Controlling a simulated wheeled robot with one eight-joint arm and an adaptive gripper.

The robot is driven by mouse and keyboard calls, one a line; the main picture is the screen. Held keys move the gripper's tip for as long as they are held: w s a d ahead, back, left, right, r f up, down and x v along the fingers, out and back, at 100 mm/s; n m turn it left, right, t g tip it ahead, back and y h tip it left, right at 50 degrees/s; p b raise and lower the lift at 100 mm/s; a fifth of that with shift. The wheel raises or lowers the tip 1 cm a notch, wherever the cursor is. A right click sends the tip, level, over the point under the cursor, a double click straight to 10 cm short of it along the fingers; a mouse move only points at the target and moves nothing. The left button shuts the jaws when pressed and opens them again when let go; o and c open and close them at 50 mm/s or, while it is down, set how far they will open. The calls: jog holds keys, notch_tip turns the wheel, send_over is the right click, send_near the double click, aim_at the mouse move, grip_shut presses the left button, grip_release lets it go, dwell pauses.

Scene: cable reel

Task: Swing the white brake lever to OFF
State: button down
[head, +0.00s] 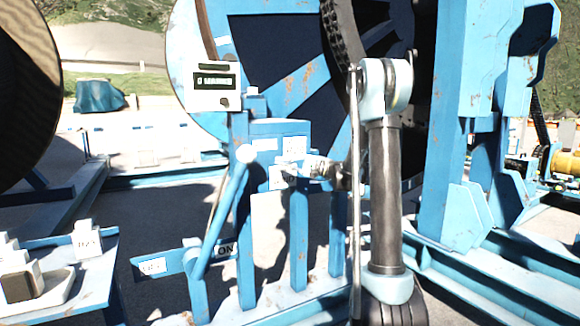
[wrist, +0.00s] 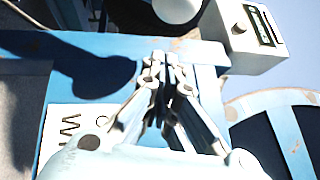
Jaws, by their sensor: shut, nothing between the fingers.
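The brake lever (head: 223,208) is a pale blue bar with a white ball knob (head: 245,153) on top, leaning up to the right. Its lower part crosses a blue bar between the OFF plate (head: 153,266) and the ON plate (head: 226,249), closer to ON. My gripper (head: 290,172) is right of the knob and slightly lower in the picture, apart from it. In the wrist view my gripper's fingertips (wrist: 165,58) are together and empty, over a blue surface. A white round shape shows at the top edge there; I cannot tell whether it is the knob.
A white counter box (head: 212,86) stands above the lever on a post; it also shows in the wrist view (wrist: 245,32). The large blue reel (head: 275,60) is behind. Blue posts stand below my gripper. A blue bench (head: 92,268) with white items is at the left.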

jog(key=s+a+r, duration=0.1)
jog(key=s+a, duration=0.1)
jog(key=a, duration=0.5)
jog(key=shift+r, duration=0.25)
jog(key=shift+s, duration=0.15)
